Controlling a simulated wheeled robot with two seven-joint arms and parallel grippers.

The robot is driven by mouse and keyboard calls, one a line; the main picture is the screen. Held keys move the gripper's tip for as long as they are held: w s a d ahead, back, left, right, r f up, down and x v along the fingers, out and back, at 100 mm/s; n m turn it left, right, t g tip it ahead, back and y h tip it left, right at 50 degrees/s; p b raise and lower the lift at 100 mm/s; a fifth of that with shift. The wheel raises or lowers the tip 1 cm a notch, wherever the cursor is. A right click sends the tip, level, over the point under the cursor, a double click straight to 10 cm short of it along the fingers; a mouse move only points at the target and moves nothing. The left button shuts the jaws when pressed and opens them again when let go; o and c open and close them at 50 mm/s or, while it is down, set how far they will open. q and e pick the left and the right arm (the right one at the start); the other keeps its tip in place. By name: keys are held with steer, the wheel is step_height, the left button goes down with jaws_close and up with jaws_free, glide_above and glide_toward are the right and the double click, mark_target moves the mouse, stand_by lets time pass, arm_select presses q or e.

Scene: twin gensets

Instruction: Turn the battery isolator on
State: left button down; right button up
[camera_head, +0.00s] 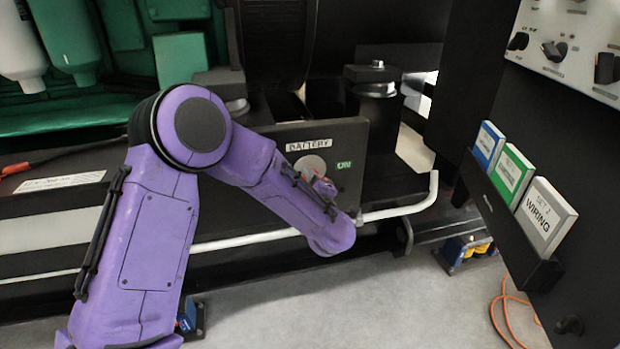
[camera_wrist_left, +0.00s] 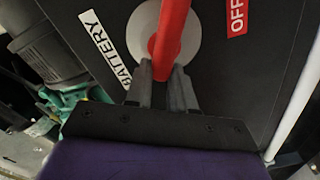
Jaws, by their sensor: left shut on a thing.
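The battery isolator is a red handle (camera_wrist_left: 172,32) on a round grey disc (camera_head: 311,166), set in a dark panel (camera_head: 345,140) marked BATTERY. A green ON label (camera_head: 344,165) is right of the disc in the head view. A red OFF label (camera_wrist_left: 237,14) shows in the left wrist view. My left gripper (camera_wrist_left: 161,75) is shut on the red handle, with one grey finger on each side of it. In the head view my purple left arm hides most of the gripper and part of the handle (camera_head: 324,187). My right gripper is in neither view.
A bent white pipe (camera_head: 400,209) runs below the panel, close to my left arm. A black rack with several binders (camera_head: 545,215) and a control panel (camera_head: 570,45) stand at the right. An orange cable (camera_head: 495,318) lies on the open grey floor.

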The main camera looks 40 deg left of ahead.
arm_select(q)
steer(key=shift+s+a+f+n+b, duration=0.1)
steer(key=shift+f+n+b, duration=0.1)
steer(key=shift+n, duration=0.75)
steer(key=shift+a+f+n+b, duration=0.15)
steer(key=shift+n+b, duration=0.1)
steer(key=shift+n, duration=0.75)
steer(key=shift+s+f+n+b, duration=0.1)
steer(key=shift+f+n+b, duration=0.1)
steer(key=shift+n, duration=0.75)
steer(key=c, duration=1)
jaws_free()
steer(key=shift+o, duration=0.2)
steer(key=p+v, duration=0.1)
steer(key=v, duration=0.9)
steer(key=shift+d, duration=0.25)
